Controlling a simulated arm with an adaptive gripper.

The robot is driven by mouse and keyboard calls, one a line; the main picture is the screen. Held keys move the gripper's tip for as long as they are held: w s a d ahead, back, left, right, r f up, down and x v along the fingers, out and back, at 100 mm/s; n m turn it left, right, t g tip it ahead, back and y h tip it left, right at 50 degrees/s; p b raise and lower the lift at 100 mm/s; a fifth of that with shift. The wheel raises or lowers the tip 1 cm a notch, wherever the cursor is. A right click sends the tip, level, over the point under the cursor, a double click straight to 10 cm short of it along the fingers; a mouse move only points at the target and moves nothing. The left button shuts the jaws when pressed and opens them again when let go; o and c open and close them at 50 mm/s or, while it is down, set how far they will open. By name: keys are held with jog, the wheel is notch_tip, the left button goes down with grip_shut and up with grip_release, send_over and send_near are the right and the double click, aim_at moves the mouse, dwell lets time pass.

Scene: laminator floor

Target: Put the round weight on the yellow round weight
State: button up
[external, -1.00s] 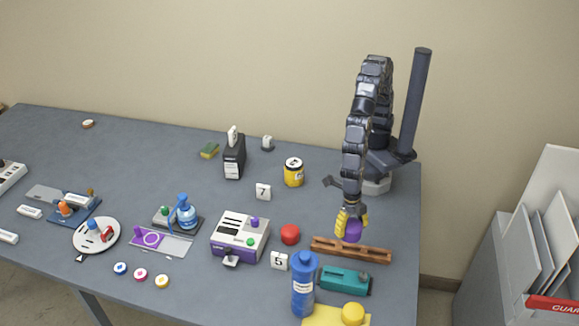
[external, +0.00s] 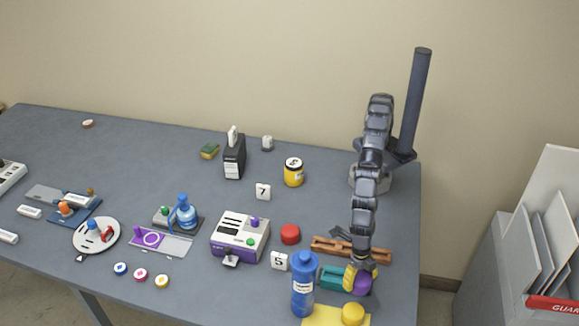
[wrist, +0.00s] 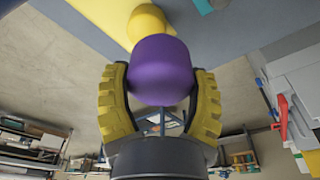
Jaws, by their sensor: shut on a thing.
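My gripper (external: 357,279) is shut on a purple round weight (external: 362,284), which it holds over the teal block at the front right of the table. The purple weight fills the middle of the wrist view (wrist: 161,70), between the yellow fingers of my gripper (wrist: 160,95). The yellow round weight (external: 353,314) sits on a yellow plate (external: 318,319) at the table's front edge, a little nearer the camera than the purple weight. It also shows in the wrist view (wrist: 147,23), partly hidden behind the purple weight. The two weights look apart in the external view.
A tall blue bottle (external: 303,285) stands just left of my gripper. A teal block (external: 331,277) and a brown wooden rack (external: 325,247) lie beside and behind it. A red round weight (external: 290,234) sits to the left. Free table lies around the yellow can (external: 293,177).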

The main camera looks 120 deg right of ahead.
aim_at(358, 294)
jog(key=a+f, duration=0.1)
jog(key=w+f, duration=0.1)
jog(key=shift+w+a+f, duration=0.3)
jog(key=shift+a, duration=0.05)
jog(key=shift+w+a+f, duration=0.1)
jog(key=shift+a+f, duration=0.05)
jog(key=shift+f, duration=0.2)
jog(key=shift+w+f, duration=0.15)
jog(key=shift+f, duration=1.4)
jog(key=shift+f, duration=0.15)
jog(key=o, duration=1.1)
jog(key=r, duration=0.4)
jog(key=d+r, duration=0.1)
jog(key=r, duration=0.7)
jog(key=shift+d, duration=0.4)
